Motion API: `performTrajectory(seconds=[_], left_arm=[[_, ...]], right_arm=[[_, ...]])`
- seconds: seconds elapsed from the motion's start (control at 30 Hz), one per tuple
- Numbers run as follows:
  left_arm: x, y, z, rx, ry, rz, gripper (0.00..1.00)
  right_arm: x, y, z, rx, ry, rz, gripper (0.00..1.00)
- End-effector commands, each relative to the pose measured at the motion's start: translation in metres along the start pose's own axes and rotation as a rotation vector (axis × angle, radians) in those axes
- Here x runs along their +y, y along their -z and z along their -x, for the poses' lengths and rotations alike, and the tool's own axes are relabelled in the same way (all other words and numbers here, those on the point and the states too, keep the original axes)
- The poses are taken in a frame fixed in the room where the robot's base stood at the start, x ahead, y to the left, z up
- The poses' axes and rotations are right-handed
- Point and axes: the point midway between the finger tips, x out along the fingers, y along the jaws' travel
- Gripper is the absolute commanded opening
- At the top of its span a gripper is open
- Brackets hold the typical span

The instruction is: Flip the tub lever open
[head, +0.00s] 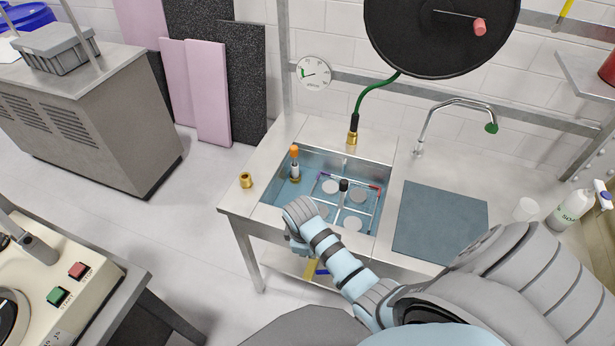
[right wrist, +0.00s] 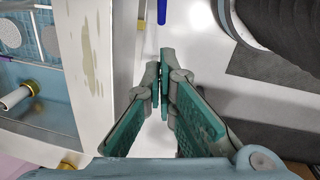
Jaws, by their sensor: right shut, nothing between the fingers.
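The tub (head: 262,217) is a steel basin with blue water, set in the bench. A small blue and yellow part (head: 321,271) shows below the tub's front edge, partly behind my right arm. A blue bar, apparently the lever's handle (right wrist: 162,12), shows at the top of the right wrist view, beyond the fingertips and apart from them. My right gripper (right wrist: 158,78) is shut and empty, outside the tub's front wall (right wrist: 88,60). Its fingers are not clear in the head view, where my right arm crosses the bench front. My left gripper is not in view.
The tub holds a rack (head: 378,205) with pale discs and an orange-capped cylinder (head: 294,163). A brass fitting (head: 246,180) stands on the left rim. A dark mat (head: 440,220) lies right of the tub, with a soap bottle (head: 572,208) farther right. Open floor lies left of the bench.

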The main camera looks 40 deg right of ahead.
Motion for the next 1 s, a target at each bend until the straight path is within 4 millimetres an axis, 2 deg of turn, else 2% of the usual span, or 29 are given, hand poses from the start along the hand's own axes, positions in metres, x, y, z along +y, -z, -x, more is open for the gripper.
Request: performTrajectory(seconds=[0.07, 0.17, 0.27, 0.33, 0.4, 0.47, 0.5, 0.6, 0.7, 0.77, 0.83, 1.0], left_arm=[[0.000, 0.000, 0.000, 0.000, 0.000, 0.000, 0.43], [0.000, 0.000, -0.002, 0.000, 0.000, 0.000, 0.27], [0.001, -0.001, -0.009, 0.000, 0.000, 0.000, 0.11], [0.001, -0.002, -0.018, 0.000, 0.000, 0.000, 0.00], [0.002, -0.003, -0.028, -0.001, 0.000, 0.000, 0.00], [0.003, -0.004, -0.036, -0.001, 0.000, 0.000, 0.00], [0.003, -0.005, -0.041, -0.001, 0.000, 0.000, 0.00], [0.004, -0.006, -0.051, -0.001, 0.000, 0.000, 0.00], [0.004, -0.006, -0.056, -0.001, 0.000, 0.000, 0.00], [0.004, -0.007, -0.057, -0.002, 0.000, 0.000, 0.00], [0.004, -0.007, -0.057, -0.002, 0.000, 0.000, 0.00], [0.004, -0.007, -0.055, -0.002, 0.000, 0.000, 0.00]], right_arm=[[0.000, 0.000, 0.000, 0.000, 0.000, 0.000, 0.00], [-0.003, -0.002, -0.008, -0.001, 0.002, -0.009, 0.00], [-0.020, -0.015, -0.049, -0.002, 0.007, -0.066, 0.00], [-0.045, -0.035, -0.098, 0.001, 0.014, -0.146, 0.00], [-0.082, -0.067, -0.153, 0.007, 0.022, -0.250, 0.00], [-0.117, -0.100, -0.195, 0.014, 0.027, -0.349, 0.00], [-0.142, -0.125, -0.218, 0.018, 0.031, -0.414, 0.00], [-0.196, -0.181, -0.254, 0.031, 0.036, -0.560, 0.00], [-0.232, -0.220, -0.267, 0.042, 0.036, -0.660, 0.00], [-0.243, -0.233, -0.269, 0.047, 0.035, -0.693, 0.00], [-0.247, -0.238, -0.269, 0.052, 0.034, -0.710, 0.00], [-0.247, -0.238, -0.268, 0.054, 0.033, -0.712, 0.00]])
